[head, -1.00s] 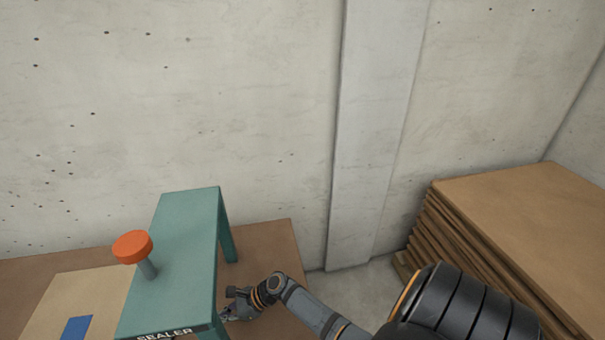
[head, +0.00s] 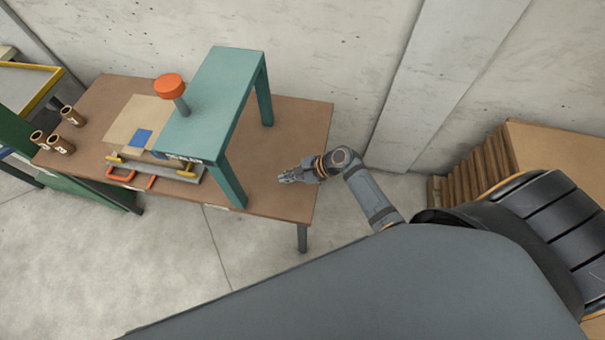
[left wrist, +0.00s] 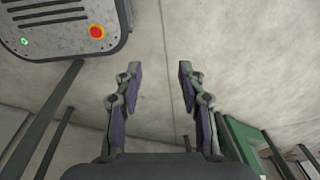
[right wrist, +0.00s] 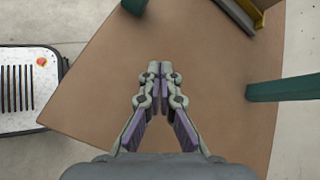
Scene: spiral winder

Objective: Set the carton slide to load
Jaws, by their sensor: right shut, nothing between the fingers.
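The carton slide shows in the head view as a flat grey plate (head: 150,171) with yellow clips and orange-red handles (head: 130,181) along the table's front edge. A tan carton sheet (head: 137,118) with a blue patch lies behind it, partly under the teal sealer frame (head: 222,95). My right gripper (head: 284,178) is over the table, right of the sealer frame and apart from the slide. In the right wrist view its fingertips (right wrist: 160,70) meet with nothing between them. My left gripper (left wrist: 157,72) shows only in the left wrist view, open and empty above the floor.
An orange knob (head: 169,87) stands on a post by the sealer frame. The brown table (head: 290,130) is bare right of the frame. Stacked brown boards (head: 545,150) stand at the right.

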